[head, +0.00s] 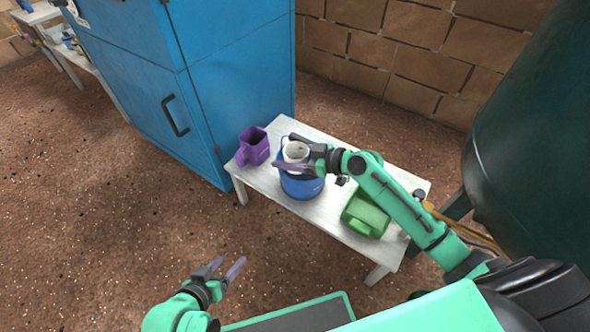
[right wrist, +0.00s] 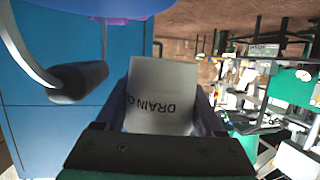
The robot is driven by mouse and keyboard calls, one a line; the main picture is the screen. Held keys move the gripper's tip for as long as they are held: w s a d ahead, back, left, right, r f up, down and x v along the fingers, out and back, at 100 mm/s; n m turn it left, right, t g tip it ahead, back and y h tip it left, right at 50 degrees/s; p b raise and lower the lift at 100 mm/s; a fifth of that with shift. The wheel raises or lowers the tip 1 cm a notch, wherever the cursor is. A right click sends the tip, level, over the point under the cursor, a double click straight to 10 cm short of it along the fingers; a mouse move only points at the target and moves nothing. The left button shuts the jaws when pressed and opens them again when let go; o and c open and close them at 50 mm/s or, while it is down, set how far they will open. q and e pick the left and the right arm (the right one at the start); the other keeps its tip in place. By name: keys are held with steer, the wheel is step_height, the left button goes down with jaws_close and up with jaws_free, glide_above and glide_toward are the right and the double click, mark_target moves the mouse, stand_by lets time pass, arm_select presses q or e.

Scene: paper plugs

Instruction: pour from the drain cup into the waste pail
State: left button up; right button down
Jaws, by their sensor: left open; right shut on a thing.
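The white drain cup (head: 296,152) is in my right gripper (head: 297,166), over the blue waste pail (head: 302,188) on the white table. The cup looks roughly upright in the head view, with its opening showing; its contents cannot be made out. In the right wrist view the cup (right wrist: 162,88) sits between the fingers, its "DRAIN" lettering upside down in the picture. The pail's blue-purple body (right wrist: 110,8) and dark handle grip (right wrist: 78,82) show at upper left there. My left gripper (head: 228,268) is open and empty, above the floor in front of the table.
A purple jug (head: 254,147) stands left of the pail. A green can (head: 366,214) stands to its right, beneath my right arm. A blue cabinet (head: 239,85) stands behind left, a dark green tank (head: 530,120) at right.

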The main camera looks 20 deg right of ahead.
mark_target(288, 146)
steer(key=shift+f, duration=0.1)
steer(key=shift+r+p, duration=1.5)
steer(key=shift+r, duration=0.65)
steer(key=shift+f, duration=0.1)
